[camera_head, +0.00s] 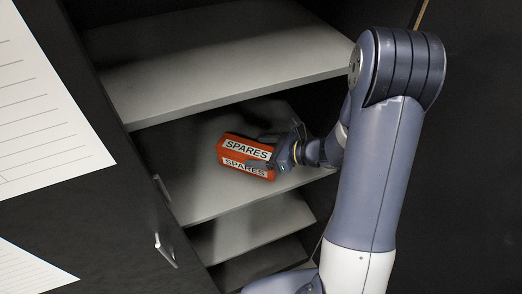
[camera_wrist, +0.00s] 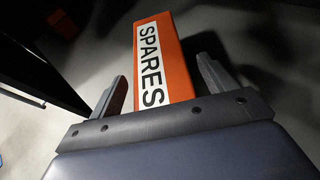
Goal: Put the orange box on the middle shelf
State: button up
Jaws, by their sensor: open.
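The orange box (camera_head: 232,155) has white SPARES labels. It appears to rest on the shelf (camera_head: 205,196) directly below the large upper board, near that shelf's front part. My gripper (camera_head: 272,153) reaches in from the right at the box's right end. In the wrist view the orange box (camera_wrist: 180,60) points away from me, and its near end lies between the two fingers of my gripper (camera_wrist: 162,67). The fingers are open, with a visible gap on each side of the box. The box's underside is hidden.
The upper shelf board (camera_head: 215,75) is empty and hangs above the box and my wrist. Lower shelves (camera_head: 250,224) show below and look empty. A dark door with a handle (camera_head: 165,250) and white paper sheets (camera_head: 40,110) stands at the left. The shelf left of the box is clear.

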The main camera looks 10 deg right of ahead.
jog(key=shift+r, duration=0.15)
jog(key=v, duration=0.7)
jog(key=shift+d, duration=0.2)
jog(key=shift+s, duration=0.25)
